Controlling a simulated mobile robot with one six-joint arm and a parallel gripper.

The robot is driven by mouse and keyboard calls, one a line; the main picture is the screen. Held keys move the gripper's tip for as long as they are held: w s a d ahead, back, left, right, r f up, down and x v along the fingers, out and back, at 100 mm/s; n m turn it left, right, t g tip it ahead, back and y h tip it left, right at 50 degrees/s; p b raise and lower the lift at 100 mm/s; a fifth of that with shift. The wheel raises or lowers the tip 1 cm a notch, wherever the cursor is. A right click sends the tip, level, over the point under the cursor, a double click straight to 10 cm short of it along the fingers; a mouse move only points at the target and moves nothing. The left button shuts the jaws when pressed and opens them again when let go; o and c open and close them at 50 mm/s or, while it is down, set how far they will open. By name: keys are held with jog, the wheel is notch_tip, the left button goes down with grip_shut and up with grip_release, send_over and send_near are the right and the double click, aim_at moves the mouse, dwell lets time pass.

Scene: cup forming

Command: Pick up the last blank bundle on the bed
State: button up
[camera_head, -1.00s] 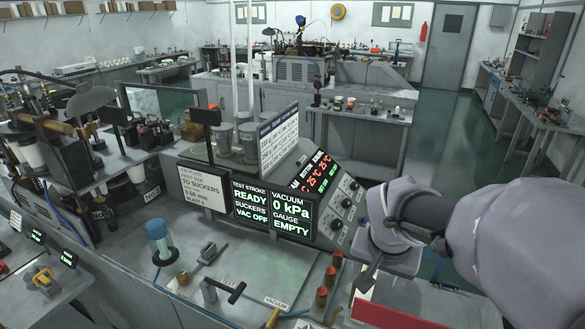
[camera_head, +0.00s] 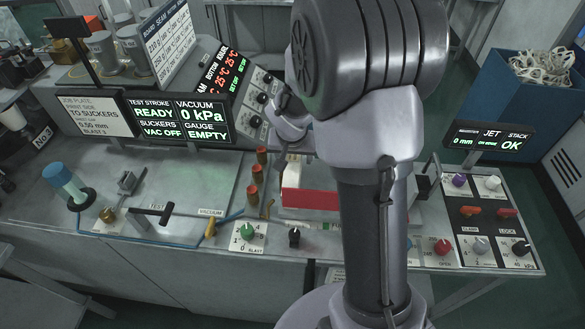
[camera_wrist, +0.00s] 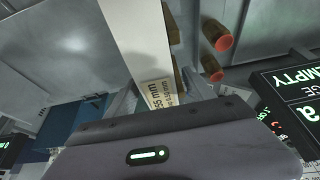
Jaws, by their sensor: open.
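A white block with a red front face (camera_head: 308,199), seemingly the blank bundle, lies on the bed (camera_head: 345,218) in the head view; my arm covers its right part. In the wrist view a white strip with a pale label reading "55 mm" (camera_wrist: 160,92) runs down between the fingers of my gripper (camera_wrist: 158,98). Whether this is the bundle's edge is unclear. My gripper is open, with a finger on each side of the strip; contact cannot be told. In the head view my fingertips are mostly hidden behind my arm.
Several copper-coloured posts with red tops (camera_head: 254,192) stand just left of the block. The display panel (camera_head: 160,115) stands behind left. Knobs line the front edge, including a green one (camera_head: 241,247). A control panel (camera_head: 490,215) and blue bin (camera_head: 540,90) are at right.

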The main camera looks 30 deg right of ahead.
jog(key=shift+w+d+f, duration=0.1)
jog(key=shift+w+f, duration=0.15)
jog(key=shift+f, duration=0.25)
jog(key=shift+s+r, duration=0.1)
jog(key=shift+c, duration=1.1)
grip_shut()
